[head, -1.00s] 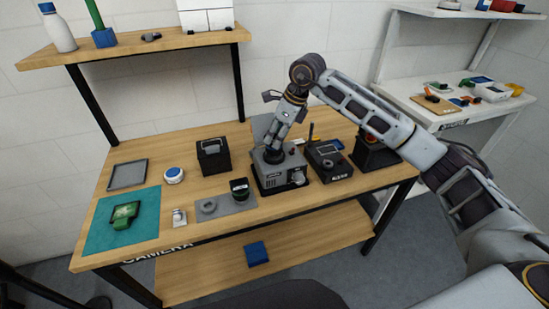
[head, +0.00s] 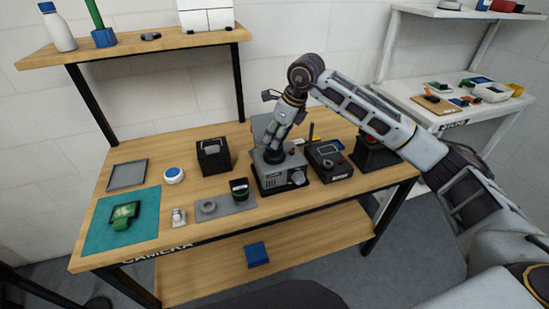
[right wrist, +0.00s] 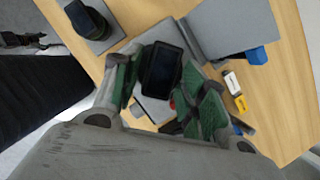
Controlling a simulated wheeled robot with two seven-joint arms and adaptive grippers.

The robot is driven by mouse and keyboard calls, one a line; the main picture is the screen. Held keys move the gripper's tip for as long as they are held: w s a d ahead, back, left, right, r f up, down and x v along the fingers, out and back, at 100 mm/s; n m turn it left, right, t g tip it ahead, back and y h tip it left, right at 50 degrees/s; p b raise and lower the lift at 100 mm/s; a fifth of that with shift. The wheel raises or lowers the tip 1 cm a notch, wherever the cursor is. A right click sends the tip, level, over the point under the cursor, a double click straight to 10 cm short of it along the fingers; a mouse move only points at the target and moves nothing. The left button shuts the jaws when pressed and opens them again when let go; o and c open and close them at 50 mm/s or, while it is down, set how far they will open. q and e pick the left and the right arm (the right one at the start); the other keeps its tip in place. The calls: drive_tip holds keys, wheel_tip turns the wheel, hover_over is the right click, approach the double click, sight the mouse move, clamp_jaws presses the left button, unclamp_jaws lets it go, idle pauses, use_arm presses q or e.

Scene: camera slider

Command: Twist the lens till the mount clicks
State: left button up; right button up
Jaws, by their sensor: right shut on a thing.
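My right gripper (head: 274,152) points down over a grey boxy device (head: 272,181) with a knob on its front. My left gripper is not in view.
A black unit (head: 328,162) stands close on the right.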

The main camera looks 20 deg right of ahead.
drive_tip(key=shift+s+a+f+m+h, duration=0.15)
drive_tip(key=shift+s+f+m+h, duration=0.15)
drive_tip(key=shift+f+m, duration=0.4)
drive_tip(key=o, duration=0.5)
drive_tip(key=shift+r, duration=0.1)
drive_tip(key=shift+o, duration=0.2)
drive_tip(key=shift+w, duration=0.15)
